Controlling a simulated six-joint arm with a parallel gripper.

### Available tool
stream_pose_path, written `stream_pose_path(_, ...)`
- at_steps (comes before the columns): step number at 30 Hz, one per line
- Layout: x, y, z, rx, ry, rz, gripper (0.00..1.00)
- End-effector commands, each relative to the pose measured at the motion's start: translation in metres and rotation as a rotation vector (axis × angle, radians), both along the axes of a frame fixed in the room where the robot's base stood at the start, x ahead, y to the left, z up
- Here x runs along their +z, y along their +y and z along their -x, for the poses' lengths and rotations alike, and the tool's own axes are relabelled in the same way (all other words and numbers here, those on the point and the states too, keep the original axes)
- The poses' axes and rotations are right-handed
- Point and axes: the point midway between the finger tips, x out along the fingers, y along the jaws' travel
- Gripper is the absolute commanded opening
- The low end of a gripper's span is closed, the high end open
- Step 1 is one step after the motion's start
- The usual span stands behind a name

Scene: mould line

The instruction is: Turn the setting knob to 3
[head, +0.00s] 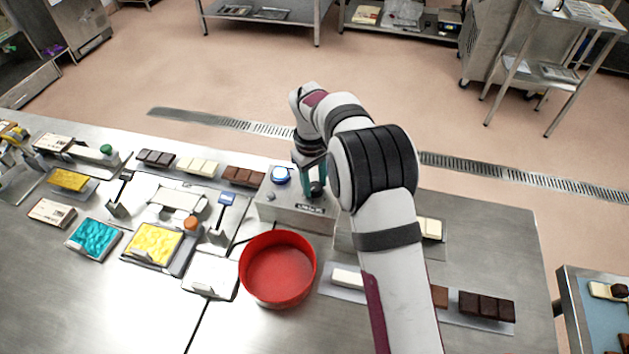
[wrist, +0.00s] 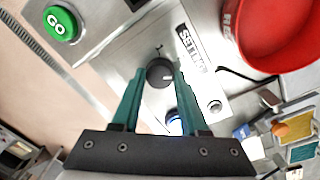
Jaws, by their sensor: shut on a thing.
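The setting knob (wrist: 159,73) is a dark round knob on a metal control box (head: 282,210). A label (wrist: 191,48) reading SETTING is beside it. In the wrist view, my gripper (wrist: 158,76) has its two teal fingers on either side of the knob, shut on it. A light pointer mark shows on the knob, but no dial numbers can be read, so I cannot tell its setting. In the head view, my gripper (head: 314,180) reaches down to the knob (head: 317,189) on the box top; my arm hides the box's right side.
A blue button (head: 280,175) is on the box left of the knob. A green GO button (wrist: 60,23) shows in the wrist view. A red round pan (head: 277,268) stands in front of the box. Chocolate bars (head: 243,176) and mould trays (head: 152,243) crowd the left.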

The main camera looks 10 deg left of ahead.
Motion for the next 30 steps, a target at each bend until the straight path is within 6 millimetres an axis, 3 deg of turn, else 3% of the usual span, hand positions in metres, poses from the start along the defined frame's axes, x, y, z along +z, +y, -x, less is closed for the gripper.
stream_pose_path(15,0.001,0.0005,-0.0015,-0.42,-0.002,-0.002,0.0)
stream_pose_path(30,0.0011,0.0002,-0.0019,-0.583,-0.002,-0.002,0.0)
